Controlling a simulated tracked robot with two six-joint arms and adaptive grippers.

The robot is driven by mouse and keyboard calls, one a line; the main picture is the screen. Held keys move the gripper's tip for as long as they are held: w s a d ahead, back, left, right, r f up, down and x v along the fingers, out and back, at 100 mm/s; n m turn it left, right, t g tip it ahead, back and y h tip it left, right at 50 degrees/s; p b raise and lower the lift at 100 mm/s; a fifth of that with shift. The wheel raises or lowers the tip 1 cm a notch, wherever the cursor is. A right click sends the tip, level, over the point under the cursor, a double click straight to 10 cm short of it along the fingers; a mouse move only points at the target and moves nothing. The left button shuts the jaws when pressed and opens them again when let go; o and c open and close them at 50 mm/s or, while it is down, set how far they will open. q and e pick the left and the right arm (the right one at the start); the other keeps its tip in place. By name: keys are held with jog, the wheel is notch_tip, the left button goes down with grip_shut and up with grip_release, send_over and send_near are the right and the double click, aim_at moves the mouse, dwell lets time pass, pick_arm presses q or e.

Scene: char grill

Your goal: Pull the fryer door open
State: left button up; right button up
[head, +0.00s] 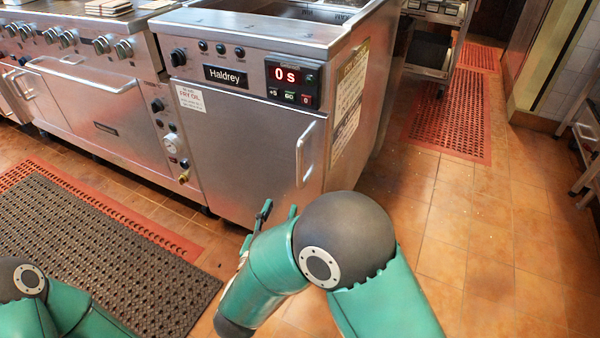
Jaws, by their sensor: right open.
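The fryer (255,49) is a steel cabinet with a red "0 s" display and a "Haldrey" label. Its door (236,142) is flat steel and looks shut. The door's handle (305,154) is an upright metal bar near the door's right edge. My right gripper (279,212) is open and empty, in front of the lower part of the door and below the handle. It looks apart from the handle. Its base is partly hidden by my own arm. My left arm shows at the lower left, but its gripper is not in view.
A steel range (90,100) with knobs and an oven door stands left of the fryer. A dark mat (90,245) lies on red matting at the left. Red mats (455,115) and open tiled floor lie at the right. A steel rack (588,140) stands at the right edge.

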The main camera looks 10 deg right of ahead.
aim_at(299, 165)
jog(key=b+x, duration=0.2)
jog(key=x, duration=1.3)
jog(key=shift+f+b, duration=0.15)
jog(key=shift+b, duration=0.2)
jog(key=shift+w+d, duration=0.35)
jog(key=shift+w, duration=0.3)
grip_shut()
